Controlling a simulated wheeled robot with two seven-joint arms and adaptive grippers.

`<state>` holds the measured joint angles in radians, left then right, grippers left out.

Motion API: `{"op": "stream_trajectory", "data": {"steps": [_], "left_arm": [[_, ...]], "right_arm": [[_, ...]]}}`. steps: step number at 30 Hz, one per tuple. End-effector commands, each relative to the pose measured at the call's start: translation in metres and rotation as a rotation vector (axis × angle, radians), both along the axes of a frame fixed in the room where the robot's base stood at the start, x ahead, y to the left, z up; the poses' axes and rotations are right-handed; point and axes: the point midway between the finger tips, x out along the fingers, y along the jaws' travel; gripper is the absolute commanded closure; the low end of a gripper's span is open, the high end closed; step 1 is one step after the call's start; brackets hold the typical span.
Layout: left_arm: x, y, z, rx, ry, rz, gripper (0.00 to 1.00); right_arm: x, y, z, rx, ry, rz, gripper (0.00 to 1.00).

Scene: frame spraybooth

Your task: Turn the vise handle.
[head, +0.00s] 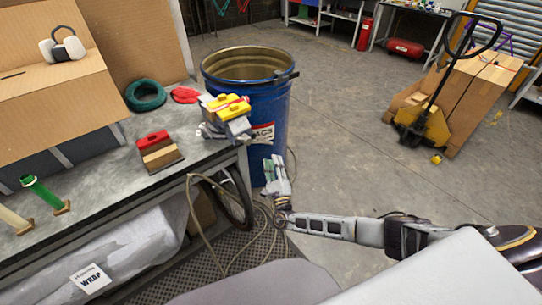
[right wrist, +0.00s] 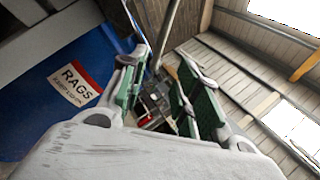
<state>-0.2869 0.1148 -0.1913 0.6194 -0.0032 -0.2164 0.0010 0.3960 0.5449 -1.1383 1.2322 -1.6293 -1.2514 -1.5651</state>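The vise (head: 238,128) is a grey block at the near right corner of the workbench (head: 205,158). Yellow and red pieces (head: 228,103) sit at its top. I cannot make out its handle clearly in the head view. My right gripper (head: 275,168) is in front of the blue drum, to the right of and below the vise, apart from it, fingers pointing up. In the right wrist view its green-padded fingers (right wrist: 160,95) are spread with a gap between them. A thin grey rod (right wrist: 168,35) shows beyond the gap; I cannot tell what it is. My left gripper is not in view.
A blue drum (head: 275,115) labelled RAGS stands behind the right gripper, close to the bench end. A red-topped brush (head: 158,150), a green coil (head: 145,95) and a cardboard box (head: 60,95) are on the bench. A hose (head: 192,215) hangs below.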

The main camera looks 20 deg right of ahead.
Motion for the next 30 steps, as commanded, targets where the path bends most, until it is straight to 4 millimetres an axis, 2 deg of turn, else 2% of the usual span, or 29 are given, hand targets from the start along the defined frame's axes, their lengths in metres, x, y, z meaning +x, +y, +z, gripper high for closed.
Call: {"op": "stream_trajectory", "data": {"steps": [3, 9, 20, 27, 30], "left_arm": [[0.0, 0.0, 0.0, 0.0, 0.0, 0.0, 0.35], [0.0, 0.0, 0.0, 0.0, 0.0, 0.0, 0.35], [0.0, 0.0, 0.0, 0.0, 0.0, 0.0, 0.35], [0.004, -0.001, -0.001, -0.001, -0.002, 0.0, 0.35], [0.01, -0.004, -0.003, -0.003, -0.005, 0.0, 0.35]], "right_arm": [[-0.013, 0.001, -0.006, 0.0, 0.001, -0.001, 0.68], [-0.025, 0.002, -0.011, -0.001, 0.0, -0.002, 0.68], [-0.028, 0.003, -0.012, -0.001, 0.0, -0.002, 0.68], [-0.027, 0.001, -0.015, 0.01, 0.01, -0.006, 0.98], [-0.024, -0.003, -0.019, 0.028, 0.026, -0.015, 1.0]]}}
